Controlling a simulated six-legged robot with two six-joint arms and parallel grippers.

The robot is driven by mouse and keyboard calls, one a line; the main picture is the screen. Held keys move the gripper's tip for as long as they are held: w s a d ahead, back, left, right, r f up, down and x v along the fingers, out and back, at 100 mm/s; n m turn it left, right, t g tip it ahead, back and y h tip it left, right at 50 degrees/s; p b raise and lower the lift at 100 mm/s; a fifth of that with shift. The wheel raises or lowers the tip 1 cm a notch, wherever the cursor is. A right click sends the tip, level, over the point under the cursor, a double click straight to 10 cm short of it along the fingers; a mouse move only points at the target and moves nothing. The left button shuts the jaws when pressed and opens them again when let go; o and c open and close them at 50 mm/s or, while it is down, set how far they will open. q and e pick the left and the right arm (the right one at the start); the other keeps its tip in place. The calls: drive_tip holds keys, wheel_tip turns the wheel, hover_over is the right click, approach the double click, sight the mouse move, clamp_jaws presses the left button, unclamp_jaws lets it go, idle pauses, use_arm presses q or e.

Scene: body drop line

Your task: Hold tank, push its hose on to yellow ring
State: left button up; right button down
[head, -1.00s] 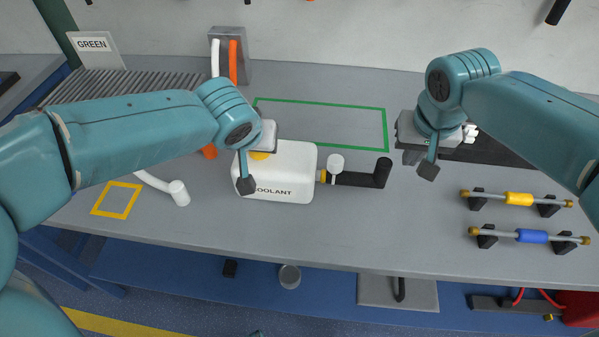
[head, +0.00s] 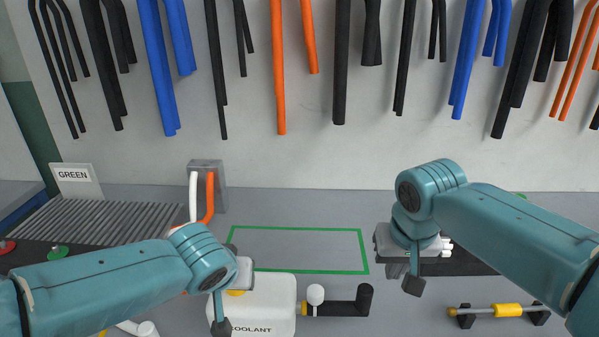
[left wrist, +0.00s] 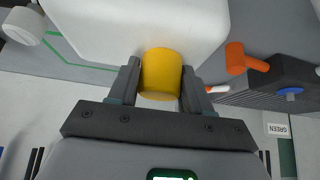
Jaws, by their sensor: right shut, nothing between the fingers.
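The white coolant tank (head: 275,300) stands on the bench, its lower part cut off by the head view's bottom edge. In the left wrist view, my left gripper (left wrist: 160,85) has its fingers close against both sides of the tank's yellow cap (left wrist: 161,70). The tank (left wrist: 140,25) fills the top there. A narrow yellow ring (head: 304,308) shows at the tank's right side. A black elbow hose (head: 345,307) lies right of it, its far end turned up. I cannot tell how far the hose overlaps the ring. My right gripper (head: 413,285) is shut and empty, right of the hose.
A white knob (head: 315,294) stands beside the ring. A green outlined area (head: 300,229) behind the tank is clear. A rod with a yellow sleeve (head: 507,310) lies at right. A ribbed rack (head: 100,222) is at left. Hoses (head: 278,70) hang on the back wall.

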use_arm(q)
drive_tip(key=o, duration=0.3)
drive_tip(key=shift+s+f, duration=0.3)
drive_tip(key=shift+f, duration=0.45)
drive_tip(key=shift+r, duration=0.1)
drive_tip(key=shift+s+r, duration=0.1)
drive_tip(key=shift+r, duration=0.2)
drive_tip(key=v, duration=1.2)
drive_tip(key=shift+w+d+r, duration=0.15)
drive_tip(key=shift+w+r, duration=0.15)
drive_tip(key=shift+r, duration=0.1)
